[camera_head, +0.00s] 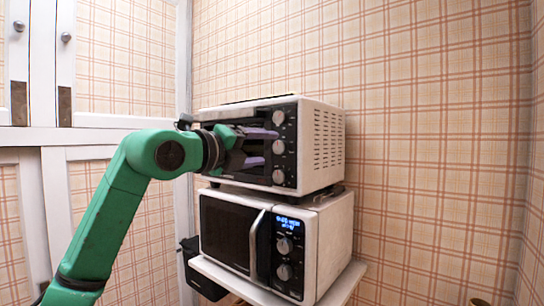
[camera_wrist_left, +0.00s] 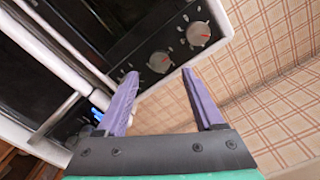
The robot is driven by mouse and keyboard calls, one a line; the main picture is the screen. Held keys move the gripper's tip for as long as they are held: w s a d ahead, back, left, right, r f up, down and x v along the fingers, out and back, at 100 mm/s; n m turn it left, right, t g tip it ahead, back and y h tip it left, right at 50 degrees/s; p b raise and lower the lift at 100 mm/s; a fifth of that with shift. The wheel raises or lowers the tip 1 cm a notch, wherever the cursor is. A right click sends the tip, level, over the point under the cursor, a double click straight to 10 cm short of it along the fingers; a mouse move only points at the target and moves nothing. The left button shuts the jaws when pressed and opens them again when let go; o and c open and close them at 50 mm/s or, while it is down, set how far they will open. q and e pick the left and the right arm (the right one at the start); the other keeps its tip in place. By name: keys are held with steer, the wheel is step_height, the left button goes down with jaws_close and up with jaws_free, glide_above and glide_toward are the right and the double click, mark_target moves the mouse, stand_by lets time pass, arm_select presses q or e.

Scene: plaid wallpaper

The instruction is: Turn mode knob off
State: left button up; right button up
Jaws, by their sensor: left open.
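A white toaster oven (camera_head: 320,150) with a black front stands on top of a microwave. Its right panel carries an upper knob (camera_head: 278,117), a middle knob (camera_head: 278,147) and a lower knob (camera_head: 278,177), all silver-grey. No label shows which one is the mode knob. In the left wrist view two of its knobs show red pointer marks, one near the fingertips (camera_wrist_left: 160,62) and one farther up (camera_wrist_left: 198,33). My left gripper (camera_head: 260,147) is in front of the oven, purple fingers apart and empty, pointing at the knob panel. Contact cannot be told. My right gripper is not in view.
The white microwave (camera_head: 328,245) below has a lit blue display, a vertical handle and two knobs. It stands on a white shelf (camera_head: 345,285). White cabinets (camera_head: 100,137) are at left. Plaid wall is behind, with free room to the right.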

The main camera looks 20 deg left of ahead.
arm_select(q)
steer(key=b+v, duration=0.2)
steer(key=v, duration=0.8)
steer(key=shift+s, duration=0.25)
steer(key=shift+f, duration=0.1)
